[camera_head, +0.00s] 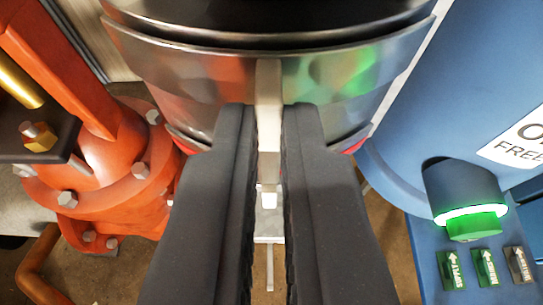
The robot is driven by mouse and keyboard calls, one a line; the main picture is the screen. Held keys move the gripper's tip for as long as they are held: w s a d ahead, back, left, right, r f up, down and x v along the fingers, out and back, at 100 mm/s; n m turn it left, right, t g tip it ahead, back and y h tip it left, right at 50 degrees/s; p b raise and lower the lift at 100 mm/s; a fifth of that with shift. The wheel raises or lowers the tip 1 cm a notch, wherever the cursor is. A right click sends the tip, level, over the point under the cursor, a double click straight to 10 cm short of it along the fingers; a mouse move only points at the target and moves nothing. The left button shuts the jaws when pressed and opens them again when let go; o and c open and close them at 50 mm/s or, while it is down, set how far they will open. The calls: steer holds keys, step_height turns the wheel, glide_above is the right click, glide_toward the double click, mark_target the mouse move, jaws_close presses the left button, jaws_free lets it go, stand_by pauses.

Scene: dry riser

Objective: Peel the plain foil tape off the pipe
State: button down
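A plain, shiny foil tape band (200,75) wraps around the dark pipe (270,18) at top centre. Red and green reflections show on it. A pale, narrow tab (268,85) hangs down from the middle of the band. My gripper (269,125) has its two dark fingers on either side of this tab, with a narrow gap between them about as wide as the tab. The tab's white lower end (269,199) shows between the fingers. I cannot tell whether the fingers press on the tab. The fingers hide part of the band's lower edge.
An orange-red flanged pipe (105,190) with bolts stands close on the left, with a brass rod (20,82) near it. On the right is a blue housing (420,100) with a green-lit knob (474,220) and several small labelled tags (485,268). Brown floor shows below.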

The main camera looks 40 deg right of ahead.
steer(key=shift+s, duration=0.1)
stand_by(0.4)
steer(key=shift+s+a, duration=0.3)
steer(key=shift+s+a, duration=0.1)
steer(key=shift+s, duration=0.05)
steer(key=s+a+p, duration=0.2)
steer(key=s+a, duration=0.2)
steer(key=s, duration=0.2)
steer(key=shift+a+p, duration=0.2)
steer(key=shift+p, duration=0.2)
stand_by(0.3)
steer(key=shift+s, duration=0.1)
